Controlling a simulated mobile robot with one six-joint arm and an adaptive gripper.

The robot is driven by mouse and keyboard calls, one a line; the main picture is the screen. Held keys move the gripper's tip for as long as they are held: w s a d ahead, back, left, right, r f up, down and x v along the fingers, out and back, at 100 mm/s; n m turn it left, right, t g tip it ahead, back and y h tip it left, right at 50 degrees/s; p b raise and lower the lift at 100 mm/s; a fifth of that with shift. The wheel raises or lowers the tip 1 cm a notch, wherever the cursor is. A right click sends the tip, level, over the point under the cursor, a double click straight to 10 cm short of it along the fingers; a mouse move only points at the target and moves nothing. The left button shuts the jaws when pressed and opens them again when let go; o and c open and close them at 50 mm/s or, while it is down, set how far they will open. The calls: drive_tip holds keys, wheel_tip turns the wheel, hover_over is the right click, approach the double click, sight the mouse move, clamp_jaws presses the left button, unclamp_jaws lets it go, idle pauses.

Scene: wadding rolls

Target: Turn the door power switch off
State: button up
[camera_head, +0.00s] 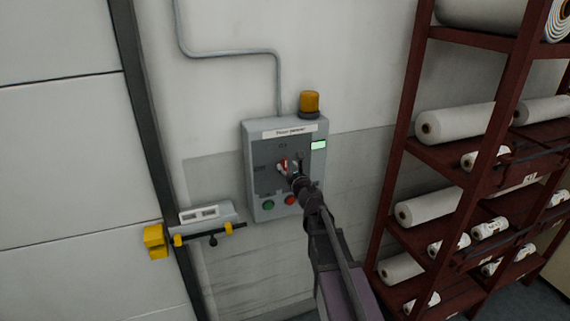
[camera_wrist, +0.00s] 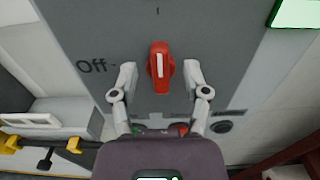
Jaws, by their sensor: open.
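The door power switch is a red rotary knob (camera_wrist: 160,70) with a white pointer line, on a grey control box (camera_head: 258,135). In the wrist view the knob stands upright with its line pointing up, and the "Off" label is to its left. My gripper (camera_wrist: 160,75) is open, with one finger on each side of the knob and a small gap showing on both sides. In the head view my gripper (camera_head: 287,168) is in front of the box and partly covers the knob.
The box also bears a green button (camera_head: 268,205), a red button (camera_head: 290,200), a lit green display (camera_head: 319,145) and an amber lamp (camera_head: 310,103) on top. A yellow and black door latch (camera_head: 155,240) is at left. A dark red rack (camera_head: 400,150) with white rolls stands close at right.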

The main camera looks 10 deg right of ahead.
drive_tip(key=shift+w+a, duration=0.15)
drive_tip(key=shift+w, duration=0.55)
drive_tip(key=shift+w+a, duration=0.1)
drive_tip(key=shift+w, duration=0.6)
drive_tip(key=shift+s, duration=0.15)
clamp_jaws()
